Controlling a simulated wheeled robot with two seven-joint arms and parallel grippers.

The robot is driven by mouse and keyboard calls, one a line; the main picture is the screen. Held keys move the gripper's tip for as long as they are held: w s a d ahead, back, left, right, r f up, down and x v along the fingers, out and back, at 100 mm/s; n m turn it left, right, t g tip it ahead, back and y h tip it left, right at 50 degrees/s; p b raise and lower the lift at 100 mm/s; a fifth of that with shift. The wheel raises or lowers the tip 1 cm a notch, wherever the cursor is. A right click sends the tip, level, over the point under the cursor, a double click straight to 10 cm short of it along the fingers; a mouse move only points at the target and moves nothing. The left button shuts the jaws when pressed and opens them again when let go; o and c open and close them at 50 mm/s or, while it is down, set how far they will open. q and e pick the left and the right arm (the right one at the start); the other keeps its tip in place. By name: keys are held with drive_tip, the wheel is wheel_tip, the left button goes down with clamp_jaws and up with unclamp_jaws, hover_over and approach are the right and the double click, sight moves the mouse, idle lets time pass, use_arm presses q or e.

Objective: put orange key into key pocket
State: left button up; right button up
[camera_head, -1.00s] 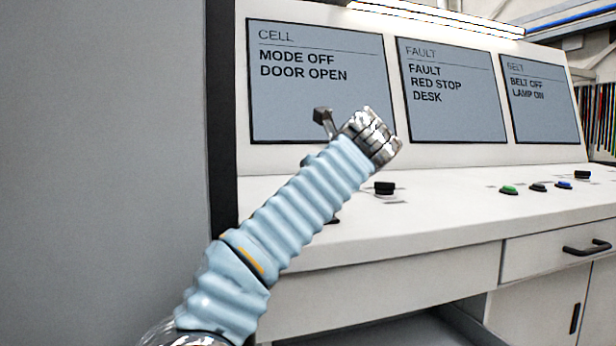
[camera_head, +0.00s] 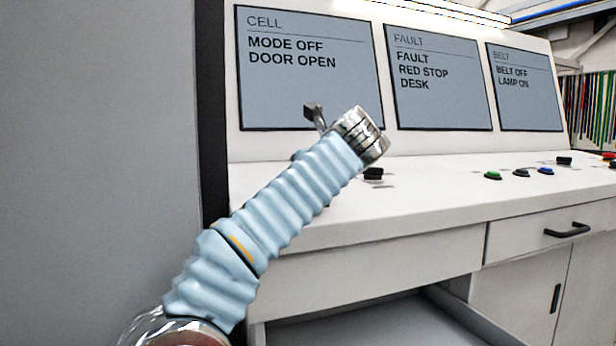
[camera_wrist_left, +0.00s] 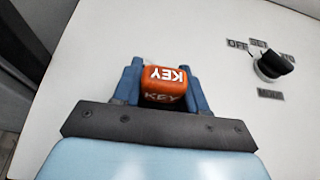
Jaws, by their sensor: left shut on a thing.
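The orange key (camera_wrist_left: 165,82) shows in the left wrist view, with "KEY" in white letters on it. My left gripper (camera_wrist_left: 162,78) is shut on it, with a blue finger on each side. The key is over the white desk top; the height above it cannot be told. In the head view my left arm reaches up and right over the desk. The key pocket cannot be made out in either view. My right gripper is not in view.
The white desk (camera_head: 420,205) has a black selector knob (camera_wrist_left: 275,63) with labels around it, right of the gripper. Green (camera_head: 492,175) and blue (camera_head: 545,171) buttons stand farther right. A screen (camera_head: 308,70) reads "MODE OFF, DOOR OPEN". A grey wall is at left.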

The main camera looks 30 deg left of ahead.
use_arm(q)
drive_tip(key=shift+w+d+f, duration=0.1)
drive_tip(key=shift+d+f, duration=0.05)
drive_tip(key=shift+f, duration=0.85)
drive_tip(key=o, duration=1.1)
drive_tip(key=shift+d, duration=0.1)
drive_tip(key=shift+o, duration=0.5)
drive_tip(key=v, duration=1.1)
drive_tip(key=shift+r+p, duration=0.3)
drive_tip(key=shift+r, duration=0.2)
drive_tip(key=v, duration=0.3)
drive_tip(key=shift+a+r, duration=0.2)
drive_tip(key=shift+r, duration=0.05)
